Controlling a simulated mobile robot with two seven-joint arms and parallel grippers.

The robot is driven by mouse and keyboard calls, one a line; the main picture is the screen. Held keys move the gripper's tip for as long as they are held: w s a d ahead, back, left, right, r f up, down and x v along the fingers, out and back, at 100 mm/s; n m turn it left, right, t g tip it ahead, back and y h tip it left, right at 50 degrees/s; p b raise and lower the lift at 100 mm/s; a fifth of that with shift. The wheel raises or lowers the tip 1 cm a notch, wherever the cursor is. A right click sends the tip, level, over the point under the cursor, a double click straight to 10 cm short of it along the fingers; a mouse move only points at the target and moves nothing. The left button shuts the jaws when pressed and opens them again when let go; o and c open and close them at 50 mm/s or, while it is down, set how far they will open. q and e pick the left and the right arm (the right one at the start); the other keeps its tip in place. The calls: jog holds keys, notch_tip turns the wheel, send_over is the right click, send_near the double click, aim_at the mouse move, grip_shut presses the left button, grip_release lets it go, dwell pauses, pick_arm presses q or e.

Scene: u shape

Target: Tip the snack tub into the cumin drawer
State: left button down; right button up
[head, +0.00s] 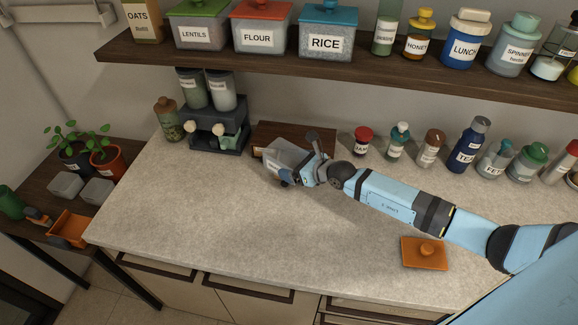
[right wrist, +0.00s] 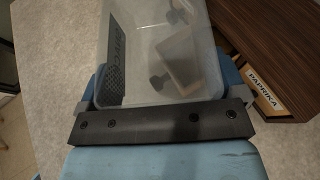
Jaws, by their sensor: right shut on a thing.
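My right gripper (head: 301,168) is shut on a translucent, pale tub (head: 286,155), which it holds over the back of the counter. The tub also fills the upper middle of the right wrist view (right wrist: 150,85), between the fingers. Pale and dark shapes show in or through its wall; I cannot tell its contents. A brown wooden drawer box (head: 305,134) stands just behind the tub. In the right wrist view the box (right wrist: 250,45) has a drawer front labelled PAPRIKA (right wrist: 264,90). No cumin label is readable, and the tub hides part of the box. My left gripper is not in view.
An orange lid with a knob (head: 425,253) lies on the counter at the right. A dark grey machine (head: 216,134) stands left of the box. Several jars, including a blue bottle (head: 473,143), line the back right. A wooden shelf (head: 340,72) hangs above. The counter's front left is clear.

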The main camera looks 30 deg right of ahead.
jog(key=shift+s+a+r, duration=0.55)
jog(key=shift+s+r, duration=0.1)
jog(key=shift+s, duration=0.2)
jog(key=shift+s+a+r, duration=0.5)
jog(key=shift+s+r, duration=0.1)
jog(key=shift+s, duration=0.2)
